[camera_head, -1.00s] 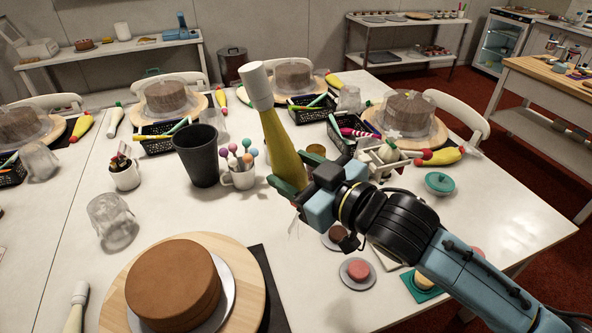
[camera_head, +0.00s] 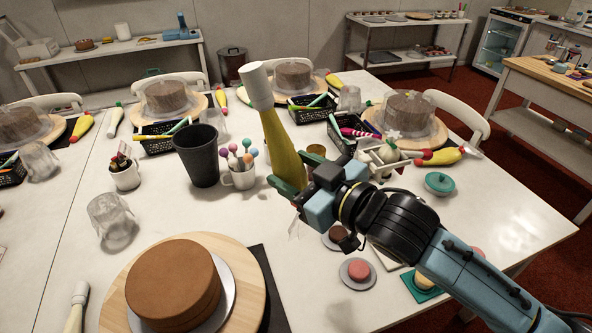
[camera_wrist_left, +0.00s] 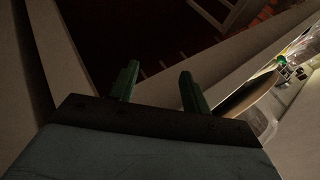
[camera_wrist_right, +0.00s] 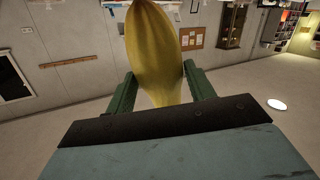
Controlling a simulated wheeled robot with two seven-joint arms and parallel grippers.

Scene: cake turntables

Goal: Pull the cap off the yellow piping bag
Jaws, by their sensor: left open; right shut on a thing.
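The yellow piping bag (camera_head: 284,150) is held up above the table by my right gripper (camera_head: 290,190), tilted with its top leaning left. Its white cap (camera_head: 257,86) sits on the upper end. In the right wrist view the bag (camera_wrist_right: 153,45) stands between the two green fingers of my right gripper (camera_wrist_right: 158,90), which are shut on it; the cap is out of that view. My left gripper (camera_wrist_left: 158,88) shows only in the left wrist view, open and empty, with dark floor and pale surfaces beyond it.
A brown cake (camera_head: 172,283) on a round board is at the front left. A black cup (camera_head: 197,155), a mug (camera_head: 239,175) with colored balls on sticks and a clear glass (camera_head: 112,220) stand left of the bag. Cakes, baskets and other piping bags line the far side.

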